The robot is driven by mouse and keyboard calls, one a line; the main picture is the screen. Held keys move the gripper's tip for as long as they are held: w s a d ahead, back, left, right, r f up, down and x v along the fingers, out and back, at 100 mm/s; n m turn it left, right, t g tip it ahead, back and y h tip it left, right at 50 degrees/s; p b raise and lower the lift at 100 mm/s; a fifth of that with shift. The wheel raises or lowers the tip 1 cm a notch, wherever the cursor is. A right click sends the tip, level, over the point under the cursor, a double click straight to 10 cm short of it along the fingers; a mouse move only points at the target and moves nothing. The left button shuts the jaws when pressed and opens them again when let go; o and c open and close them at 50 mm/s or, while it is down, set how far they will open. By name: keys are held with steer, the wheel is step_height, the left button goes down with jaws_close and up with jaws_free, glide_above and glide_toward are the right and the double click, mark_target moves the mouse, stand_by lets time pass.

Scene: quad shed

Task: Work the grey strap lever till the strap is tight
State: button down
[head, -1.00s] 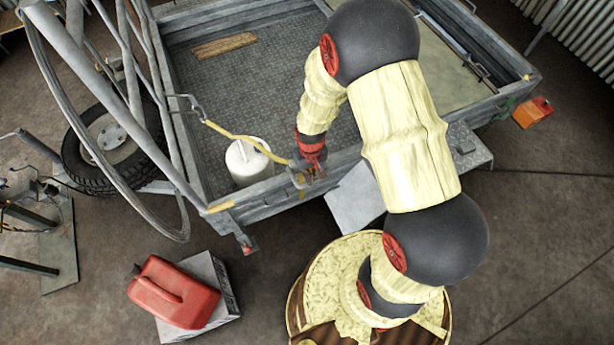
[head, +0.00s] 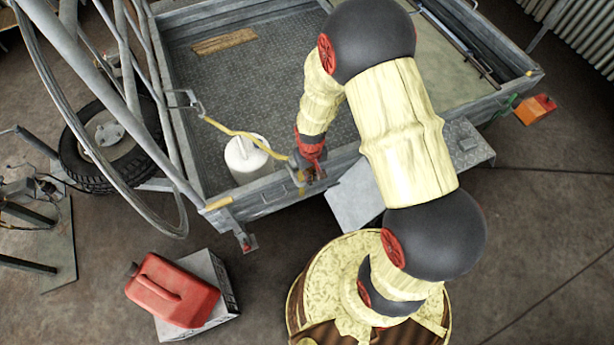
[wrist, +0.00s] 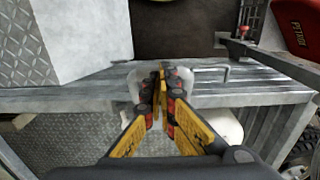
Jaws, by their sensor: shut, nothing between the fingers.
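The yellow strap (head: 238,133) runs from a hook on the trailer's left side, over a white drum (head: 243,163), to the front wall. Its grey ratchet is mostly hidden by my gripper (head: 308,178) in the head view. In the wrist view my gripper (wrist: 160,88) has its yellow-and-black fingers brought together at the tips, over the top of the trailer wall. A pale grey piece (wrist: 134,86), perhaps the strap lever, shows on both sides of the fingertips. I cannot tell the lever's angle or whether the fingers touch it.
The grey trailer wall (wrist: 250,90) runs under my gripper. A spare wheel (head: 108,140) is left of the trailer. A wooden board (head: 224,43) lies on the trailer bed.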

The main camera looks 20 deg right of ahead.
steer(key=shift+w+f+b, duration=0.2)
steer(key=shift+f+b, duration=0.15)
steer(key=shift+f, duration=0.3)
steer(key=shift+w+f+b, duration=0.15)
steer(key=shift+f+b, duration=0.15)
steer(key=shift+f, duration=0.3)
steer(key=r+p, duration=0.2)
steer(key=r, duration=0.1)
steer(key=r+p, duration=0.2)
steer(key=shift+s, duration=0.35)
steer(key=shift+f, duration=0.1)
stand_by(0.5)
